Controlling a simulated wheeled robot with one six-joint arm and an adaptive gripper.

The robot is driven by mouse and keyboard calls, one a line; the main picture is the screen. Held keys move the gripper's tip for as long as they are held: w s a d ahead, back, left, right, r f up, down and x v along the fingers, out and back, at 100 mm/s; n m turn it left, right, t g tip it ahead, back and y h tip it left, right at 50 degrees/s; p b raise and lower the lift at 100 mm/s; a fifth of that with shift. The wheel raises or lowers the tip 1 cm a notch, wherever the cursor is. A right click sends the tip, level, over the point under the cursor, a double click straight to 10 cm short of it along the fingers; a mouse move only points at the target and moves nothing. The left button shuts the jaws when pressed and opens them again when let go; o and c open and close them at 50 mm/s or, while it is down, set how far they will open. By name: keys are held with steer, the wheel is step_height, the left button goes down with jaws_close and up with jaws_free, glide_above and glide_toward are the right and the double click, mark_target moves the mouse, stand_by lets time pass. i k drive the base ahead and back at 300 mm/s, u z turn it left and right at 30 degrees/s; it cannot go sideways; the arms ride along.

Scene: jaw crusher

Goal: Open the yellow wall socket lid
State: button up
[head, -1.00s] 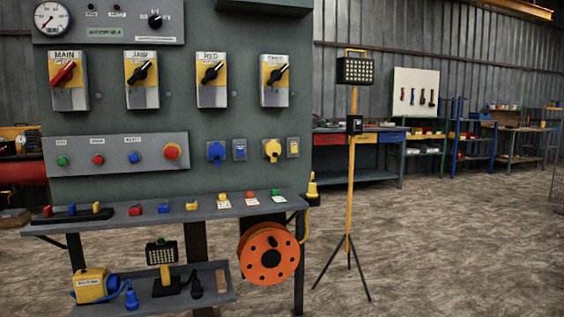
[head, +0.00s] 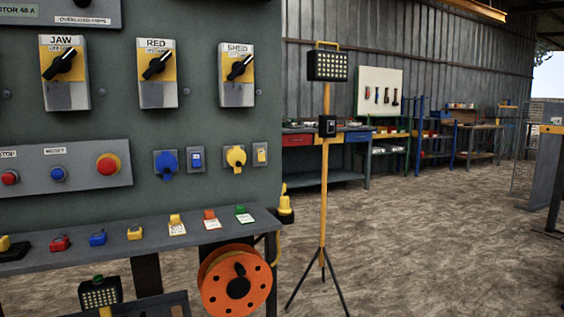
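The yellow wall socket (head: 236,158) is on the grey-green panel in the head view, left of centre. Its round yellow lid looks shut over the socket front. A small grey plate with a yellow switch (head: 260,154) is just to its right. A blue wall socket (head: 167,164) with a blue switch plate (head: 197,159) beside it is to its left. My gripper and arm do not show in this view.
A shelf (head: 130,246) with small coloured plugs and tags juts out below the sockets. An orange cable reel (head: 237,286) hangs under its right end. A work light on a yellow tripod (head: 324,170) stands right of the panel.

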mark_target(237, 157)
steer(key=z, duration=0.1)
steer(key=i, duration=0.7)
steer(key=u, duration=0.6)
steer(key=i, duration=0.5)
steer(key=u, duration=0.45)
